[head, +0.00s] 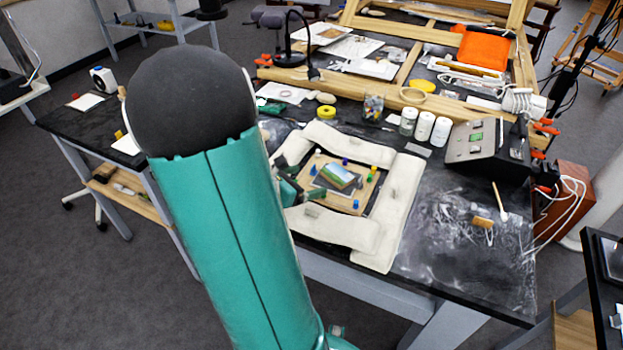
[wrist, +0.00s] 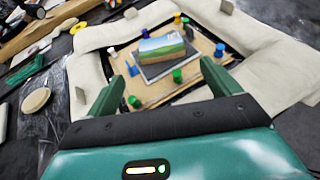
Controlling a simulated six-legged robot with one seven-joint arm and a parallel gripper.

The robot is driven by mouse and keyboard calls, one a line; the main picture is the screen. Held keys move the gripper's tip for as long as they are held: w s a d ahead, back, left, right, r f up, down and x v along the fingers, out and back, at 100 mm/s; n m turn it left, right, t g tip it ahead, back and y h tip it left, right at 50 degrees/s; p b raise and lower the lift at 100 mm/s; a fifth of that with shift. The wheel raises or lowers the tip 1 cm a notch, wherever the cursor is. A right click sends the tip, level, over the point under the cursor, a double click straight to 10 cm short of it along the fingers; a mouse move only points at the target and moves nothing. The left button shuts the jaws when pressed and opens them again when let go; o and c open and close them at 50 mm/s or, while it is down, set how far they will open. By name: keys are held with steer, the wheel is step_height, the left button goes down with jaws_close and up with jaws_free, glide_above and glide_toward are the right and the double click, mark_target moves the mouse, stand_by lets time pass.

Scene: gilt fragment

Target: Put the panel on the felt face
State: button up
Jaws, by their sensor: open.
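The panel (head: 338,176), a small painted landscape with blue sky and green and tan fields, lies over a dark grey flat face (head: 324,187), which looks like the felt face. In the wrist view the panel (wrist: 162,47) covers the far part of the grey face (wrist: 166,66), whose near strip is bare. Whether the panel lies flat on it, I cannot tell. My gripper (wrist: 163,72) is open, its two green fingers apart on the near side of the panel with nothing between them. In the head view my arm partly hides the gripper (head: 303,186).
Cream padded strips (head: 400,195) frame the board. The bench's right front is mostly clear.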

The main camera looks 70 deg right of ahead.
steer(key=shift+w+a+r, duration=0.1)
steer(key=shift+a+r, duration=0.05)
steer(key=shift+a, duration=0.05)
steer(key=w+a+r+m+t+y, duration=0.3)
steer(key=a+r+m+t+y, duration=0.1)
steer(key=a, duration=1)
steer(key=w+a+r+m+t+y, duration=0.4)
steer(key=a+r, duration=0.2)
steer(key=a, duration=0.8)
steer(key=w+a+r+m+t+y, duration=0.3)
steer(key=a+r+m+t, duration=0.1)
steer(key=a, duration=1)
steer(key=shift+w+a+r+y, duration=0.25)
steer(key=shift+w+r+y, duration=0.15)
steer(key=shift+r, duration=0.35)
